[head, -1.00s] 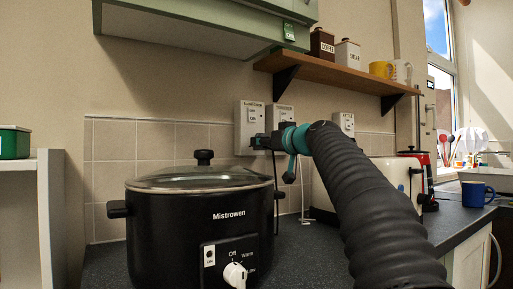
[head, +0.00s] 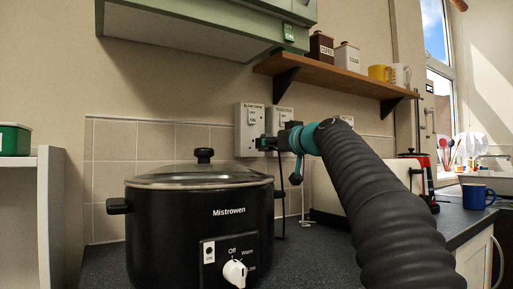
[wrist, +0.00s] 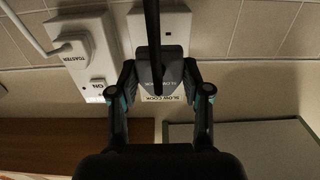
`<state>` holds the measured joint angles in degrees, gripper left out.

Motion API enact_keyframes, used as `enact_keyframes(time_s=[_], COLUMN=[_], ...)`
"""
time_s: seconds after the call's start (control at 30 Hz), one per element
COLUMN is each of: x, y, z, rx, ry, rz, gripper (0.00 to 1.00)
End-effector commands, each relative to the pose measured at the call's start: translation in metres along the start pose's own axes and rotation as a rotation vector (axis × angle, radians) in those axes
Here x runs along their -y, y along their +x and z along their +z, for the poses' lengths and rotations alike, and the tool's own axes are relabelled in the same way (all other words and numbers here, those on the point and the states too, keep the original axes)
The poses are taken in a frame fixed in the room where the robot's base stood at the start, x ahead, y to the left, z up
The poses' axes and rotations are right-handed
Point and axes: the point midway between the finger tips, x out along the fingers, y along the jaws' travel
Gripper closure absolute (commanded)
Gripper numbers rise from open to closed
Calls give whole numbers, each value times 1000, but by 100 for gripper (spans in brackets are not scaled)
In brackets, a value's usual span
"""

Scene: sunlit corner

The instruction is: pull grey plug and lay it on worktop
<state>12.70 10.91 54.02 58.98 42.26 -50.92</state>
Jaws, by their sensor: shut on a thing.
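The grey plug (wrist: 151,76) with a slow-cooker label is between my gripper's fingers in the wrist view, in front of its white socket (wrist: 160,26). My gripper (wrist: 159,72) is shut on it. A dark cord crosses the middle of that view. In the head view my gripper (head: 264,144) is at the right side of the slow-cooker socket (head: 246,119), where the plug is hard to make out. I cannot tell whether its pins are still in the socket. The dark worktop (head: 312,250) lies below.
A black slow cooker (head: 165,228) stands on the worktop at left. A toaster socket (wrist: 82,62) with a white plug is beside the plug's socket. A wooden shelf (head: 335,75) hangs above. A blue mug (head: 478,197) stands right. Some worktop right of the cooker is clear.

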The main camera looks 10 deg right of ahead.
Motion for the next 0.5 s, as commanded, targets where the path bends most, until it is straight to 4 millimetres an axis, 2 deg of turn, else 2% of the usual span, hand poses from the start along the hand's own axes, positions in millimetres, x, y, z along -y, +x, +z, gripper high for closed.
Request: enact_keyframes(time_s=[0.2, 0.5], x=[1, 6], y=[-1, -15], z=[0, 1], rx=[-1, -2], ry=[0, 0], rz=[0, 0], gripper=[100, 100])
